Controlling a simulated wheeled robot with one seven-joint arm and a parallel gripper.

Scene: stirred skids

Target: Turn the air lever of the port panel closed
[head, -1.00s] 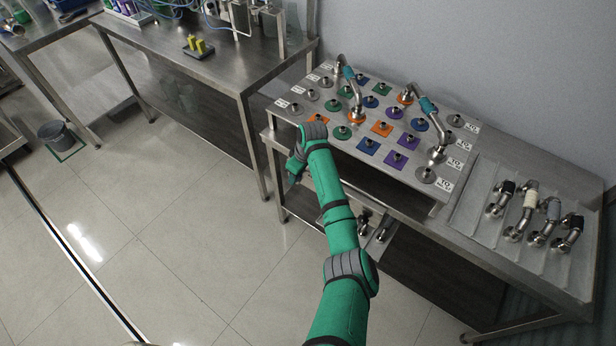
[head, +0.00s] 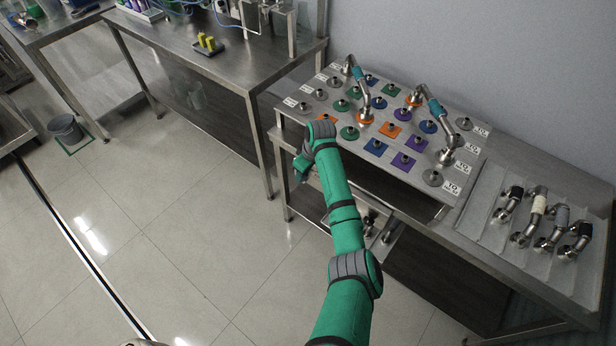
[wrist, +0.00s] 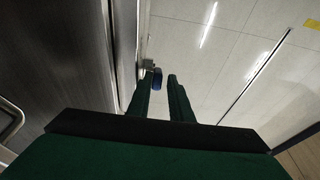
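The port panel (head: 330,127) is a sloped metal board on a steel bench, with rows of coloured square and round ports. Two bent metal pipes with teal sleeves (head: 436,107) join some of its ports. My gripper (head: 299,176) is low in front of the panel's left end, pointing down, partly hidden by my arm. In the wrist view, its two green fingers (wrist: 158,82) are apart. No air label is readable.
A tray (head: 484,205) at right holds several pipe elbows. More metal fittings (head: 371,222) sit on the lower shelf, beside my arm. Another steel bench (head: 225,62) stands at left with a yellow-topped block. A bucket (head: 65,128) stands on the clear floor.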

